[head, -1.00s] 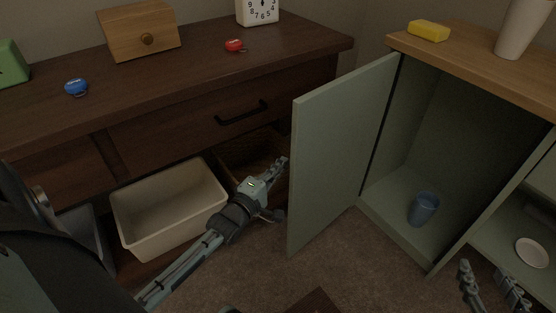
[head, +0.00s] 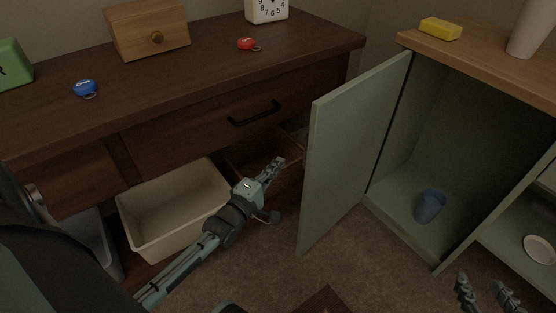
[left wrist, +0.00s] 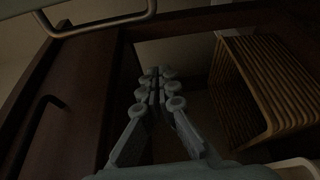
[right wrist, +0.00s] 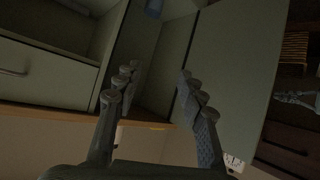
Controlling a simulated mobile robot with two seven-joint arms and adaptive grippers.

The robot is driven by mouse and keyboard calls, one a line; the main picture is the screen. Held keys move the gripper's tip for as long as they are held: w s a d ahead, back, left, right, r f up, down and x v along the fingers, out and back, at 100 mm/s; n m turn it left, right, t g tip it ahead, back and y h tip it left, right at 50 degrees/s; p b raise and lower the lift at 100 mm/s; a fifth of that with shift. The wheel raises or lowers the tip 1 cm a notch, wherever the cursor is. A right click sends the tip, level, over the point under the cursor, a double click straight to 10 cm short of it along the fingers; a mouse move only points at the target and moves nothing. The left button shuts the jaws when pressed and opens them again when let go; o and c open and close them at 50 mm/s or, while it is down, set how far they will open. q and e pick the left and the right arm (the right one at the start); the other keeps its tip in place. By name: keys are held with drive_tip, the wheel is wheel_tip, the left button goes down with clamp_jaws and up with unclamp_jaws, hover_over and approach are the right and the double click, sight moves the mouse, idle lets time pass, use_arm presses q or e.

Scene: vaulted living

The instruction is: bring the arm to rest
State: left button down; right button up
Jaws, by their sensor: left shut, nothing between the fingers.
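My left gripper (head: 273,169) is shut and empty. It is in front of the dark dresser's lower shelf opening, to the right of the cream bin and left of the open cabinet door. In the left wrist view its fingertips (left wrist: 158,85) are together, with nothing between them. My right gripper (head: 486,290) shows only in part at the bottom right of the head view, in front of the green cabinet. In the right wrist view its fingers (right wrist: 155,85) are apart and empty.
The green door (head: 345,155) stands open between my grippers. A blue cup (head: 430,206) and a white plate (head: 540,250) are inside the cabinet. A wooden slatted basket (left wrist: 262,85) is beside the left gripper. The carpet is mostly clear.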

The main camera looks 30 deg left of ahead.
use_arm(q)
drive_tip(key=s+d+f+m+g+h+p, duration=0.1)
drive_tip(key=s+d+f+m+g+p, duration=0.1)
drive_tip(key=s+d+f+m+g, duration=0.3)
drive_tip(key=s+d+m+g+p, duration=0.1)
drive_tip(key=s+m+g+p, duration=0.15)
drive_tip(key=s+m, duration=0.4)
drive_tip(key=s+f+m+g+y+p, duration=0.1)
drive_tip(key=s+m+g+y+p, duration=0.1)
drive_tip(key=s+m+g, duration=0.5)
drive_tip(key=s+a+m, duration=0.1)
drive_tip(key=s+m, duration=0.1)
drive_tip(key=s, duration=0.3)
drive_tip(key=shift+f+p, duration=0.35)
drive_tip(key=shift+f, duration=0.05)
use_arm(e)
drive_tip(key=s+d+f+g+h, duration=0.1)
drive_tip(key=s+d+f+g, duration=0.3)
drive_tip(key=f, duration=0.4)
drive_tip(key=s+d+f+m+g+h, duration=0.1)
drive_tip(key=s+d+f+g, duration=0.3)
drive_tip(key=f, duration=0.5)
drive_tip(key=s+d+h, duration=0.1)
drive_tip(key=d, duration=0.1)
drive_tip(key=shift+s+d, duration=0.35)
drive_tip(key=shift+s, duration=0.05)
